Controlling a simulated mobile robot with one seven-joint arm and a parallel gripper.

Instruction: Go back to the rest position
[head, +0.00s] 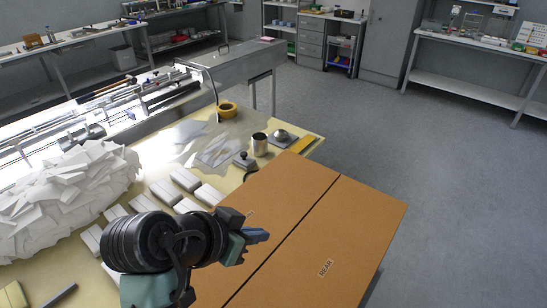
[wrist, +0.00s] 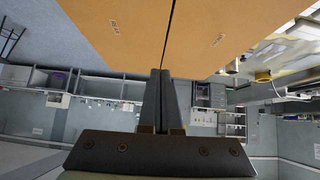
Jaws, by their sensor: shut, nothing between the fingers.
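My gripper (head: 256,236) is in the lower middle of the head view, above the near left part of a large brown cardboard box top (head: 345,225) marked REAR. Its fingers point to the right and it holds nothing. In the wrist view the two fingers of my gripper (wrist: 160,75) are together, with nothing between them. The brown cardboard surface (wrist: 140,35) fills the top of that view, with a dark seam between its two flaps. I cannot tell how far the gripper is above the cardboard.
Left of the box is a yellowish table (head: 85,285) with white blocks (head: 163,192), a heap of white packets (head: 65,185), a metal cup (head: 259,145) and a yellow tape roll (head: 227,108). The wrapper machine (head: 240,60) stands behind. Grey floor (head: 450,150) at right is clear.

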